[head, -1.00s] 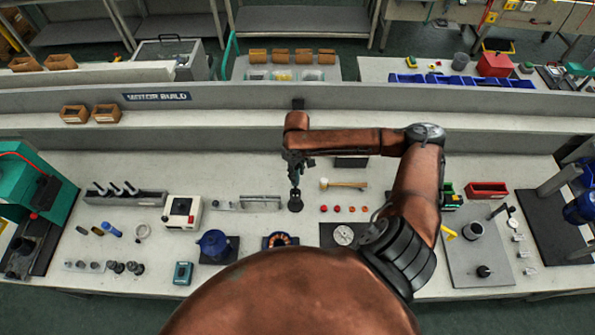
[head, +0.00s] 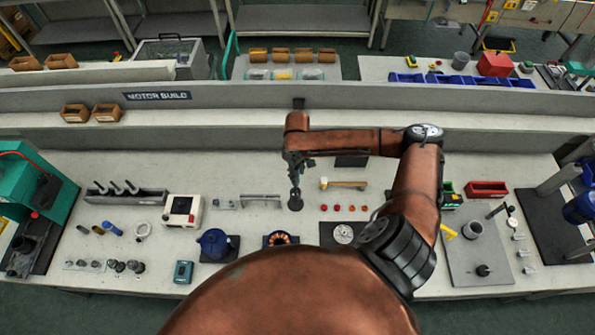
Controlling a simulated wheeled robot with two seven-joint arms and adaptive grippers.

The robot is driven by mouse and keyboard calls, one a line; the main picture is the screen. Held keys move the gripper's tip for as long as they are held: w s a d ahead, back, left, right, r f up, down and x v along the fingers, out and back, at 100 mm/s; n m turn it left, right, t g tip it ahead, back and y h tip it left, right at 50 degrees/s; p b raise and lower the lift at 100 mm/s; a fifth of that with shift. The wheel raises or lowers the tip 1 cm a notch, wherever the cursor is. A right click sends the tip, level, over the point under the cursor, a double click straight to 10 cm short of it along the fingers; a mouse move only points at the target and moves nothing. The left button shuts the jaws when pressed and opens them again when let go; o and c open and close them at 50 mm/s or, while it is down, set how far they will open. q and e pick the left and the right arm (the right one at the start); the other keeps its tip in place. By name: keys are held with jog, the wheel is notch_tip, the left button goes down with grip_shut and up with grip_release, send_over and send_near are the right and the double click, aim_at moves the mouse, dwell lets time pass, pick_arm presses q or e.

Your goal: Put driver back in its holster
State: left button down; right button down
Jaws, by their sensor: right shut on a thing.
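My right gripper (head: 295,168) points down over the middle of the bench, at the end of the copper-coloured arm that comes in from the right. It is shut on the driver (head: 295,187), a slim dark upright tool below the fingers. Directly under the driver is a dark round piece (head: 295,204), which may be the holster. I cannot tell whether the driver is in it, touching it or just above it. My left gripper is not in view.
Near the driver are a metal rail (head: 260,201), a yellow-handled tool (head: 343,184) and several small red caps (head: 337,208). A copper-wound ring (head: 280,239) and a blue motor housing (head: 214,243) stand in front. My own body hides the front centre.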

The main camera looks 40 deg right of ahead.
jog(key=shift+f, duration=0.3)
jog(key=shift+p, duration=0.7)
dwell(0.6)
jog(key=shift+f, duration=0.2)
dwell(0.4)
jog(key=shift+f+b, duration=2.1)
jog(key=shift+f, duration=3.6)
jog(key=c, duration=1.5)
grip_release()
